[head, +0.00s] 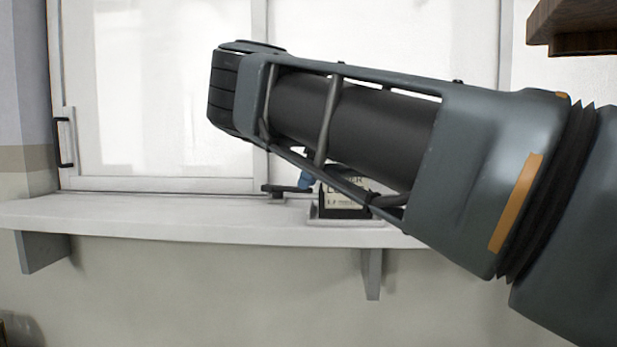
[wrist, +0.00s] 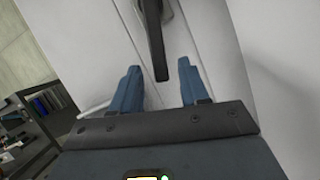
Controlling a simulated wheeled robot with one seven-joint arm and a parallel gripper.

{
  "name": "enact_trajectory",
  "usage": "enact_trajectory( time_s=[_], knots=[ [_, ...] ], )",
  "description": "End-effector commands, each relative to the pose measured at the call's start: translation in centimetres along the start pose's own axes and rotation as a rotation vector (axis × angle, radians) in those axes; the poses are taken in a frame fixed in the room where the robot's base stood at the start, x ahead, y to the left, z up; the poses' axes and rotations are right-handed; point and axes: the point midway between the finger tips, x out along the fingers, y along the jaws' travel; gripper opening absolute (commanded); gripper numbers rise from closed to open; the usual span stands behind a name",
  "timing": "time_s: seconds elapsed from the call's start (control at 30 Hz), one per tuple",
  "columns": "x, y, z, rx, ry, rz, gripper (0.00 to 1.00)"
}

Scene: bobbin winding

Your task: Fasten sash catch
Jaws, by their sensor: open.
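A dark lever (wrist: 153,42) on a pale mount, which looks like the sash catch, shows at the top of the wrist view. My gripper (wrist: 158,66) is open, with its two blue fingers apart. The lever's end lies between the fingers in the picture; I see no contact, and the depth gap is unclear. In the head view a small dark lever (head: 285,190) sits low by the white window sash (head: 160,178). A bit of blue finger shows just right of it. My arm hides most of the gripper and the area behind it there.
A white sill (head: 150,218) runs below the window. A small box with a printed label (head: 345,203) stands on the sill below my arm. A black pull handle (head: 63,142) is at the window's left edge. A brown wooden shelf (head: 580,42) juts in at upper right.

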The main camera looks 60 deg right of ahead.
Motion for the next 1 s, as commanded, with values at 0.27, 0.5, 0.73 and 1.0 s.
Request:
enact_trajectory(
  time_s=[0.27, 0.5, 0.73, 1.0],
  knots=[
    [1.06, -0.02, -0.02, 0.001, 0.0, -0.002, 0.45],
    [1.05, -0.01, -0.03, 0.001, 0.0, -0.002, 0.35],
    [1.04, -0.02, -0.03, 0.001, 0.001, -0.002, 0.13],
    [1.02, -0.02, -0.03, 0.001, 0.001, -0.002, 0.0]
  ],
)
